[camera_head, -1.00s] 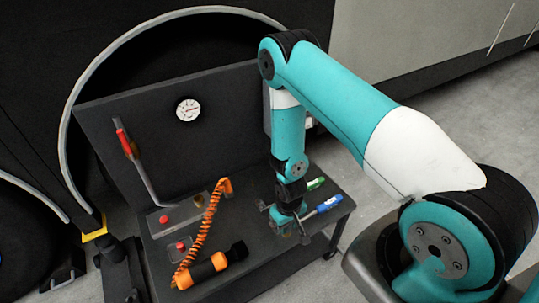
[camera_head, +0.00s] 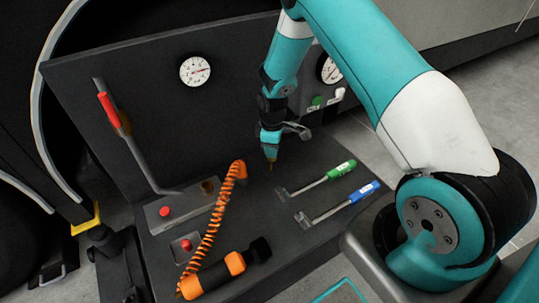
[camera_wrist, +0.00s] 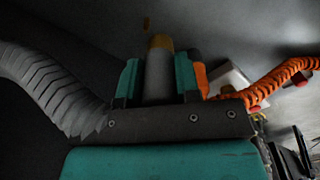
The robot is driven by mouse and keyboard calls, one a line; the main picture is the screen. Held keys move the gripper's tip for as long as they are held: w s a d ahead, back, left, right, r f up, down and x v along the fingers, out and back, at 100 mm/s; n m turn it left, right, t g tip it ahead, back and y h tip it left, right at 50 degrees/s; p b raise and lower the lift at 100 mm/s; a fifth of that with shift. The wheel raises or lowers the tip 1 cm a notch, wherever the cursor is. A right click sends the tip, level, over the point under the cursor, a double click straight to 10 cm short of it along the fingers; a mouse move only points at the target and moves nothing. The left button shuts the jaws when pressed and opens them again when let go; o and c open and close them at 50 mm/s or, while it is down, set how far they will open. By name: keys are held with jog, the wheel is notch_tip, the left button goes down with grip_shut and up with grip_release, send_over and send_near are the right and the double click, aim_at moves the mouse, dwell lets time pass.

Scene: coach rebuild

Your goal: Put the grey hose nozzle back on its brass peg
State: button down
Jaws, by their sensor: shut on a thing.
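My gripper (camera_head: 270,148) points down, raised above the dark bench. It is shut on the grey hose nozzle, which shows in the wrist view (camera_wrist: 157,76) as a grey cylinder with a brass-coloured end between my teal fingers. In the body camera view most of the nozzle is hidden, and a brass-coloured tip (camera_head: 270,167) shows below my fingers. In the wrist view a grey ribbed hose (camera_wrist: 50,85) runs off to the left.
An orange coiled cord (camera_head: 214,222), an orange-black tool (camera_head: 215,274) and a red-button plate (camera_head: 170,212) are left. A red-handled lever (camera_head: 140,150) stands against the back panel (camera_head: 80,95).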

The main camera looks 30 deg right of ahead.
jog(key=shift+w+d+f+n+b, duration=0.15)
jog(key=shift+w+f+n+b, duration=0.25)
jog(key=shift+f+b, duration=0.4)
jog(key=shift+w+d+f+n+b, duration=0.15)
jog(key=shift+w+f+n+b, duration=0.3)
jog(key=shift+b, duration=0.5)
jog(key=shift+w+d+f+n+b, duration=0.15)
jog(key=shift+w+f+n+b, duration=0.15)
jog(key=shift+f+b, duration=0.55)
jog(key=shift+s+r, duration=0.1)
jog(key=shift+f+b, duration=0.65)
jog(key=shift+f, duration=0.95)
jog(key=c, duration=0.8)
grip_release()
jog(key=shift+o, duration=0.2)
